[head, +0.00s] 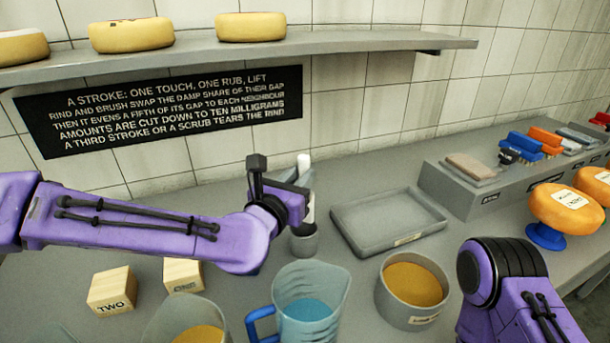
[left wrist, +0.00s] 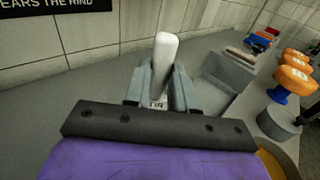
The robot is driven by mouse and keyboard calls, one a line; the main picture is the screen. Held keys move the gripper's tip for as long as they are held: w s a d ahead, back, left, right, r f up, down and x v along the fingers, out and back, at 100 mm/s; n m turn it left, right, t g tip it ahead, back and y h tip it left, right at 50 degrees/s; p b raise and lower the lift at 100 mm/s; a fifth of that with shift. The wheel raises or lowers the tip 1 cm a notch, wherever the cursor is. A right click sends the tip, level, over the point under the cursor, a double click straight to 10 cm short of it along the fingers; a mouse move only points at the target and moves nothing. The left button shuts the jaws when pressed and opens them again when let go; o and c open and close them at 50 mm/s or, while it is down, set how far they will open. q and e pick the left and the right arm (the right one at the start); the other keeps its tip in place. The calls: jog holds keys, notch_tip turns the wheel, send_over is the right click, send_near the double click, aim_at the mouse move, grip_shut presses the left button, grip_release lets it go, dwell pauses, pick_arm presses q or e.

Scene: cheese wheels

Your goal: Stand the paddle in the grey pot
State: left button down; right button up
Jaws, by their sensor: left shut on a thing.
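My left gripper (head: 299,184) is shut on the white paddle (head: 304,164), which it holds nearly upright. In the left wrist view the paddle (left wrist: 164,58) stands up between the two grey fingers (left wrist: 160,88). The small grey pot (head: 304,244) is on the counter right below the gripper. The paddle's lower part shows just over the pot's mouth; I cannot tell whether its end is inside. My right arm shows at the lower right, but its gripper is out of view.
A grey tray (head: 362,228) lies right of the pot. In front are a blue-handled jug (head: 290,290), a tub of orange stuff (head: 414,318) and two wooden blocks (head: 112,290). A grey rack with brushes (head: 464,198) and orange cheeses (head: 566,212) are at right. A shelf (head: 350,41) holds cheese wheels.

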pick_arm(q)
notch_tip(320, 180, down, 6)
jog(key=b, duration=0.5)
jog(key=c, duration=0.9)
grip_release()
jog(key=shift+o, duration=0.2)
